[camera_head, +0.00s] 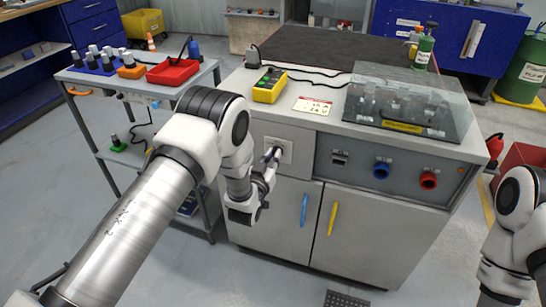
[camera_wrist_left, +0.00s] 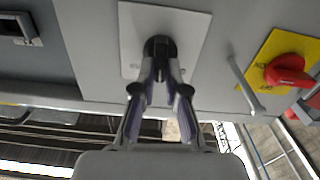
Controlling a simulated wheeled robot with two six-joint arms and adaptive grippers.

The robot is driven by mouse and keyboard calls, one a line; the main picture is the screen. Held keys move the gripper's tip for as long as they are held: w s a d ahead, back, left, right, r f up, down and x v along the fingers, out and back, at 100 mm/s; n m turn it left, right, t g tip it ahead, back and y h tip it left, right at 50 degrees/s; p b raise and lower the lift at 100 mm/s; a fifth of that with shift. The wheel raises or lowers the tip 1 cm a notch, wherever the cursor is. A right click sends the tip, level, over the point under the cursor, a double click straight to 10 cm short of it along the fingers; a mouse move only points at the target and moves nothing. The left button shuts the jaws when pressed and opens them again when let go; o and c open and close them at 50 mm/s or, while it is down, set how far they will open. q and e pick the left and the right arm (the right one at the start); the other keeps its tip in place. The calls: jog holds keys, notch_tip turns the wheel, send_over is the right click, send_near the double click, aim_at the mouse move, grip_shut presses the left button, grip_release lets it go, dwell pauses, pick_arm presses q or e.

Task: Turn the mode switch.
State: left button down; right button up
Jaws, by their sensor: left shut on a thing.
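The mode switch is a small black knob on a pale square plate (camera_head: 285,146) on the cabinet's upper left front. In the left wrist view the black knob (camera_wrist_left: 160,46) sits at the middle of its plate (camera_wrist_left: 193,30). My left gripper (camera_head: 273,156) reaches the plate from the front. In the left wrist view its two fingertips (camera_wrist_left: 160,66) are closed on the knob from both sides. The fingers hide part of the knob, and its pointing direction cannot be read. Of my right arm only links show at the right edge; its gripper is out of view.
The cabinet front also has blue (camera_head: 381,170) and red (camera_head: 428,180) round fittings, and blue (camera_head: 304,209) and yellow (camera_head: 332,218) door handles. On top are a yellow control box (camera_head: 269,87) and a clear cover (camera_head: 410,100). A red switch (camera_wrist_left: 288,70) on yellow shows in the left wrist view.

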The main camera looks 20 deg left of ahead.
pick_arm(q)
jog(key=shift+a+f+n, duration=0.1)
jog(key=shift+a+n, duration=0.1)
jog(key=shift+n, duration=1.75)
jog(key=shift+a+f+n, duration=0.1)
jog(key=shift+a+n, duration=0.05)
jog(key=shift+n, duration=1.8)
jog(key=c, duration=1.2)
grip_release()
jog(key=s, duration=1.2)
jog(key=shift+a, duration=0.2)
